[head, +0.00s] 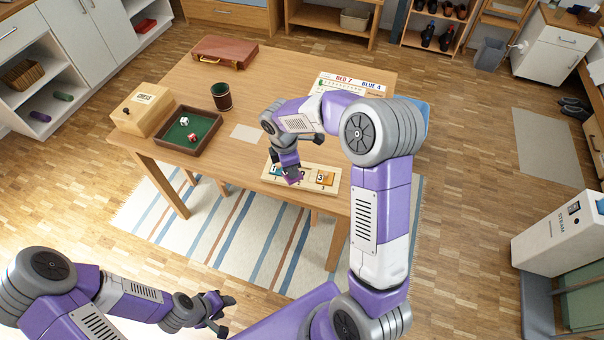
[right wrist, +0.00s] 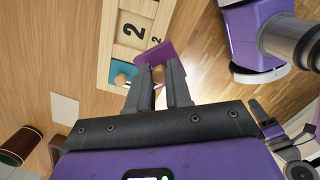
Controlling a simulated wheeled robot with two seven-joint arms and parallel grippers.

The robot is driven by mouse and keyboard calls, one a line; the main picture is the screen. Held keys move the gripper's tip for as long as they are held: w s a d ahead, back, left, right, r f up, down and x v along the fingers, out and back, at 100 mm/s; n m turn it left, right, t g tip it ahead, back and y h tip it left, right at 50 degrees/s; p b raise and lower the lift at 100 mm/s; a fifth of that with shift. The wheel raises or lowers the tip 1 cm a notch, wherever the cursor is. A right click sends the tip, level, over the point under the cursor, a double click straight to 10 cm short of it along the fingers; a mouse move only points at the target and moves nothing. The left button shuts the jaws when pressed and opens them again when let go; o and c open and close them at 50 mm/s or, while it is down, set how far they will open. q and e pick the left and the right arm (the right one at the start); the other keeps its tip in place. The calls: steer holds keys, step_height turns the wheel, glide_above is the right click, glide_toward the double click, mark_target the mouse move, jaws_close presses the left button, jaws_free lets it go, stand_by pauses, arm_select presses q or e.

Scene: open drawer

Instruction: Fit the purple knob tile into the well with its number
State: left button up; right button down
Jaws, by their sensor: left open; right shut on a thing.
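The purple knob tile (right wrist: 170,48) is in my right gripper (right wrist: 160,82), shut on its knob; it also shows in the head view (head: 292,181). The tile looks tilted and apart from the board's wells. The wooden number board (head: 309,192) lies near the table's front edge. In the right wrist view, the empty well marked 2 (right wrist: 134,30) is just beyond the tile, its number uncovered. A teal tile (right wrist: 121,72) with a knob sits beside it, and an orange tile (head: 325,178) marked 3 sits at the right. My left gripper (head: 220,313) is open and empty, off the table.
A green-lined dice tray (head: 181,151), a dark cup (head: 221,97) and a wooden chess box (head: 146,110) stand on the table's left. A brown case (head: 225,52) and a scoreboard (head: 350,84) are at the back. A pale square (head: 246,132) lies left of my right arm.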

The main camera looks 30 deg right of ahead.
steer(key=w+d+r+n+t, duration=0.1)
steer(key=w+d+r+n, duration=0.3)
steer(key=n, duration=0.5)
steer(key=f+b, duration=0.1)
steer(key=f, duration=0.2)
steer(key=s+f+b, duration=0.1)
steer(key=f, duration=0.6)
steer(key=shift+s+d+b, duration=0.25)
steer(key=shift+d+b, duration=0.1)
steer(key=shift+b, duration=0.05)
steer(key=shift+f, duration=0.1)
steer(key=c, duration=1)
jaws_free()
steer(key=shift+c, duration=0.2)
step_height(320, 180, up, 12)
steer(key=a+p, duration=0.1)
steer(key=p, duration=0.2)
steer(key=shift+s+a+p, duration=0.15)
steer(key=shift+s+p, duration=0.15)
steer(key=shift+s, duration=0.05)
